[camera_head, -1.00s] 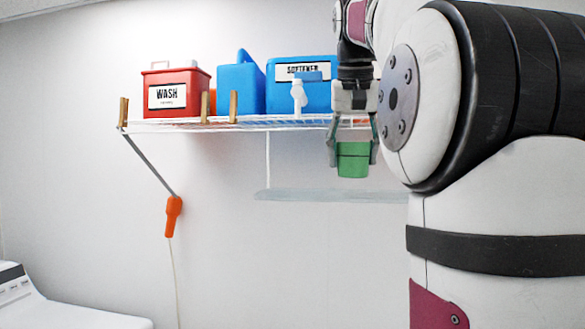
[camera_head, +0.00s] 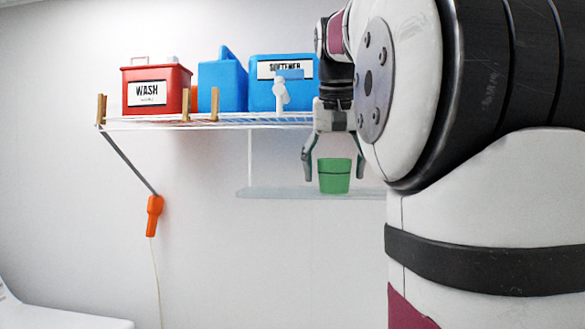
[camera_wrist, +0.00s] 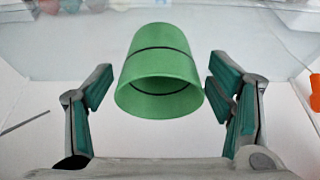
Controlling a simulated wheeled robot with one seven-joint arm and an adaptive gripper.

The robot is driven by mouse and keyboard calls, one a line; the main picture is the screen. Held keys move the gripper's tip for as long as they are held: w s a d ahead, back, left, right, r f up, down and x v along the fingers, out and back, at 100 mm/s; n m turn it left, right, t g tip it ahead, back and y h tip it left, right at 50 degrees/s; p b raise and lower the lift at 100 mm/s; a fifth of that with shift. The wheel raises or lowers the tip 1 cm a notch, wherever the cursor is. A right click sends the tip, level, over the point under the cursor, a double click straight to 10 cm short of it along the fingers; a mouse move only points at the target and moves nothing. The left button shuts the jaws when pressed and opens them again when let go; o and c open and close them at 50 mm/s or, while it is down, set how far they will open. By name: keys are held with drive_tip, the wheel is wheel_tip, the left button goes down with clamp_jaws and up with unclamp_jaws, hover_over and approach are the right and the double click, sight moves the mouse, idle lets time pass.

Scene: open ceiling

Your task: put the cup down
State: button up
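The green cup (camera_head: 334,176) stands upright at the level of the translucent lower shelf (camera_head: 285,193) and appears to rest on it. My gripper (camera_head: 333,170) is above the cup with its fingers spread on either side. In the wrist view, the cup (camera_wrist: 158,70) sits between the fingers of my gripper (camera_wrist: 160,73), with a clear gap on both sides. Its mouth faces the camera and it looks empty. A dark line runs around it.
Above, a white wire shelf (camera_head: 222,120) carries a red WASH container (camera_head: 157,88), a blue jug (camera_head: 222,84) and a blue SOFTENER container (camera_head: 295,98). An orange handle (camera_head: 154,215) hangs below it with a cord. The lower shelf left of the cup is clear.

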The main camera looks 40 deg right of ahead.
drive_tip(key=shift+r, duration=0.15)
drive_tip(key=p+v, duration=0.1)
drive_tip(key=v, duration=1.1)
drive_tip(key=w+a+f+n+t, duration=0.1)
drive_tip(key=a+f+n, duration=0.1)
drive_tip(key=a+f, duration=0.4)
drive_tip(key=w+a+f+n, duration=0.1)
drive_tip(key=a+f+n, duration=0.25)
drive_tip(key=a, duration=0.45)
drive_tip(key=s+a+f+n+y, duration=0.1)
drive_tip(key=s+a+f, duration=0.2)
drive_tip(key=f, duration=0.5)
drive_tip(key=s+a+f+n+t+y, duration=0.1)
drive_tip(key=s+a+f, duration=0.3)
drive_tip(key=f, duration=0.4)
drive_tip(key=s+a+f+n+y, duration=0.1)
drive_tip(key=s+a+f+n, duration=0.1)
drive_tip(key=a+f, duration=0.4)
wheel_tip(320, 180, down, 3)
drive_tip(key=shift+s+t, duration=0.4)
drive_tip(key=shift+s, duration=0.25)
